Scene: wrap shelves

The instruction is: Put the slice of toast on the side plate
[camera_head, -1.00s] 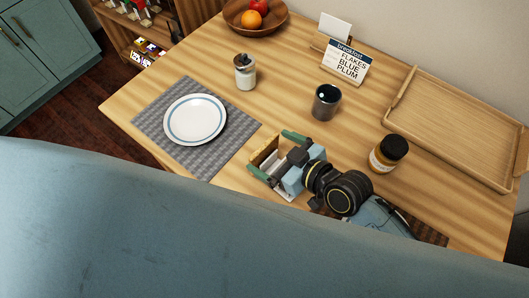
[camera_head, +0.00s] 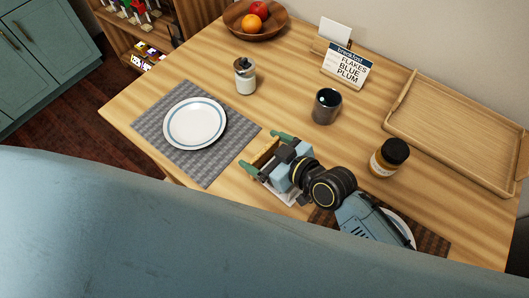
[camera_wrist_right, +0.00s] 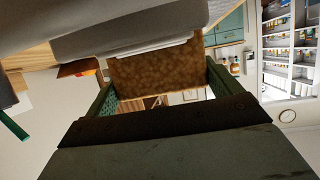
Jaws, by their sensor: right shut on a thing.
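The slice of toast (camera_wrist_right: 158,75) is brown and sits between the green finger pads of my right gripper in the right wrist view. In the head view my right gripper (camera_head: 264,152) is shut on the toast (camera_head: 266,158), of which only an edge shows. It is above the table, to the right of the grey placemat. The side plate could be the white plate with a blue rim (camera_head: 195,122) lying empty on that placemat. Another white plate is mostly hidden under my right arm. My left gripper is not in view.
The grey placemat (camera_head: 160,141) lies at the left. A lidded jar (camera_head: 245,77), a dark cup (camera_head: 326,106), an amber jar with a black lid (camera_head: 388,157) and a wooden tray (camera_head: 460,130) stand on the table. A fruit bowl (camera_head: 250,31) and a breakfast card (camera_head: 346,67) are at the back.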

